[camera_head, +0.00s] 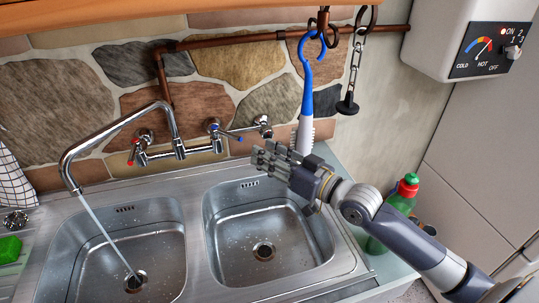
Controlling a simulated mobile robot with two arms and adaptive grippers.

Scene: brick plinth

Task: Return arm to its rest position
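My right arm comes in from the lower right, and its gripper (268,158) is over the back edge of the right sink basin (230,245). Its fingers point left. I cannot tell whether they are apart or closed, and I see nothing held in them. A blue and white brush (307,95) hangs by its hooked end from a dark hook (323,20) under the shelf. The brush's lower end is just behind and above the gripper; I cannot tell if they touch. My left arm and gripper are not in view.
A chrome tap (110,130) runs water into the left basin (135,230). A black plug on a chain (347,105) hangs beside the brush. A water heater (440,40) is at upper right. A green sponge (9,249) lies far left.

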